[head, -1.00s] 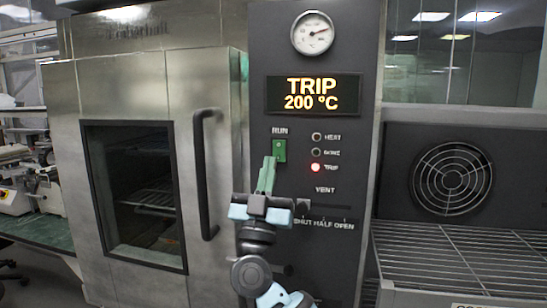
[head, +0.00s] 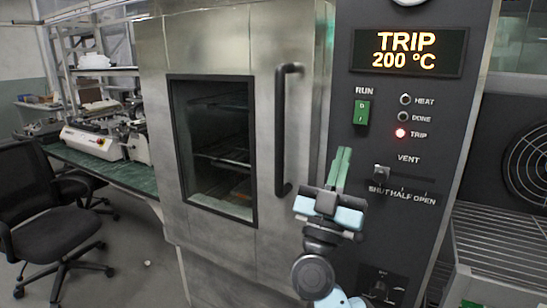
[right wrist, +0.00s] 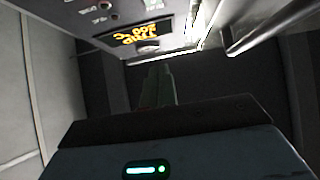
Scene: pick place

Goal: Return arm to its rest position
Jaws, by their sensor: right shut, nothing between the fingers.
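My right gripper (head: 342,166) is in front of the dark control panel (head: 420,100), pointing up, its green fingers closed together and empty. It is below and left of the green RUN switch (head: 361,112), and left of the vent slider (head: 381,174). I cannot tell how far it is from the panel. In the right wrist view the shut fingers (right wrist: 156,82) show dimly, with the lit display (right wrist: 142,34) beyond, upside down. The display (head: 407,52) in the head view reads TRIP 200 °C, and the red TRIP lamp (head: 400,133) is lit. My left gripper is not in view.
The oven door (head: 210,150) is shut, with a black vertical handle (head: 286,130) close to my right gripper. A wire rack (head: 505,245) and fan (head: 530,165) are at right.

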